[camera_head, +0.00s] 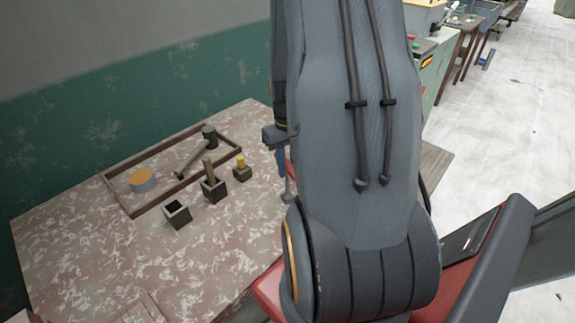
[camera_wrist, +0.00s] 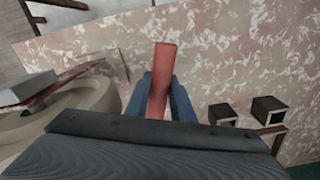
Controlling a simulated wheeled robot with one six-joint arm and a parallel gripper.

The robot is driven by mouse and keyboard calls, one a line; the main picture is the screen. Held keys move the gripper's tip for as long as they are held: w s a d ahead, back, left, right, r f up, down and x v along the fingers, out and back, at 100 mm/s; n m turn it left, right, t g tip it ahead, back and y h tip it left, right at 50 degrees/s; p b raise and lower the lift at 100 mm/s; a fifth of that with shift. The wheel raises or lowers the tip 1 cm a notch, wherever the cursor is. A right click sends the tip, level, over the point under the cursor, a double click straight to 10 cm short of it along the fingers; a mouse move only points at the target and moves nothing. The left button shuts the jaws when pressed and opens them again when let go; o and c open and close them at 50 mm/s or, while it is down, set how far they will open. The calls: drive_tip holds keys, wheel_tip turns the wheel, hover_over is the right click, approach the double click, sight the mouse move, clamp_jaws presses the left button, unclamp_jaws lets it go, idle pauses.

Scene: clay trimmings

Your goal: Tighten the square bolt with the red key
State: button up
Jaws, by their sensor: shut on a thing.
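In the wrist view, my gripper (camera_wrist: 160,88) has its two blue fingers closed on the red key (camera_wrist: 163,58), which sticks out beyond them over the mottled tabletop. In the head view, only a small part of my gripper (camera_head: 281,160) shows beside my arm, with a bit of red next to it. My arm hides most of what lies behind it there. I cannot make out the square bolt in either view.
The mottled table (camera_head: 90,270) carries a wooden frame (camera_head: 121,205) with a hammer (camera_head: 191,158) and a round tin (camera_head: 142,181). Square dark holders (camera_head: 177,215) stand in front. In the wrist view, a large round beige thing (camera_wrist: 85,108) is at left.

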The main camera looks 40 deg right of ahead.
drive_tip(key=shift+m, duration=0.3)
drive_tip(key=m, duration=0.3)
drive_tip(key=shift+p, duration=0.35)
drive_tip(key=shift+m, duration=0.3)
drive_tip(key=m, duration=0.3)
drive_tip(key=shift+p, duration=0.3)
drive_tip(key=shift+m, duration=0.3)
drive_tip(key=shift+m, duration=1.6)
